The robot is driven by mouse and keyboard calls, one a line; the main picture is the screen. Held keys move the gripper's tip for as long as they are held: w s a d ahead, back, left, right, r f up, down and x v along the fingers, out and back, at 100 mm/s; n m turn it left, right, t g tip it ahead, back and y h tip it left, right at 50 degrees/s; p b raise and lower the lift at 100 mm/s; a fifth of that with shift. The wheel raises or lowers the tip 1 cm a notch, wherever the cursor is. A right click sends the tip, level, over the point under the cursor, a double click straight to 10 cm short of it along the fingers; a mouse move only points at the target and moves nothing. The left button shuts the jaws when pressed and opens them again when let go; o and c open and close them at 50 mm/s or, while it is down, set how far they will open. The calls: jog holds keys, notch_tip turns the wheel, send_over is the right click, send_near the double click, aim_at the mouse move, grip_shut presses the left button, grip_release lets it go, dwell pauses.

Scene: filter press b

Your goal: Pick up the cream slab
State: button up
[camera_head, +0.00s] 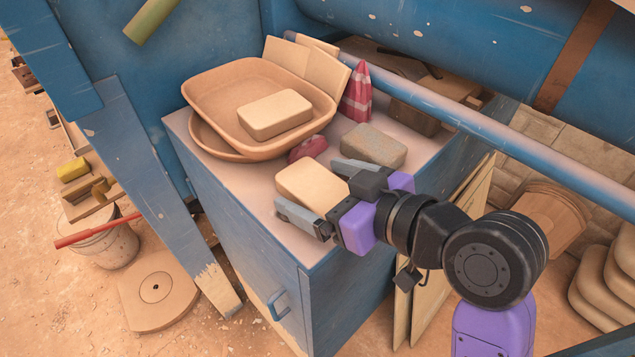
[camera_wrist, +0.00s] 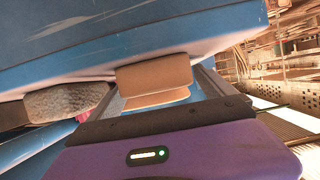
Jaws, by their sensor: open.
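A cream slab (camera_head: 311,184), rounded at its corners, lies flat near the front edge of the blue cabinet's pale top. My gripper (camera_head: 306,188) is open, coming from the right, with one finger on the slab's far side and one on its near side. In the wrist view a tan block face that looks like this slab (camera_wrist: 153,75) shows ahead of my gripper's frame; contact with the fingers cannot be told. A second, similar cream slab (camera_head: 275,114) lies in the upper tan tray (camera_head: 214,92).
A grey-brown block (camera_head: 373,146) lies just behind the slab, and shows left in the wrist view (camera_wrist: 65,102). A dark red lump (camera_head: 307,148) and a red-striped cloth (camera_head: 357,92) are close by. A blue rail (camera_head: 480,125) runs behind my arm.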

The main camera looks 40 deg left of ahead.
jog(key=shift+a+f, duration=0.1)
jog(key=shift+a, duration=0.15)
jog(key=c, duration=2)
grip_shut()
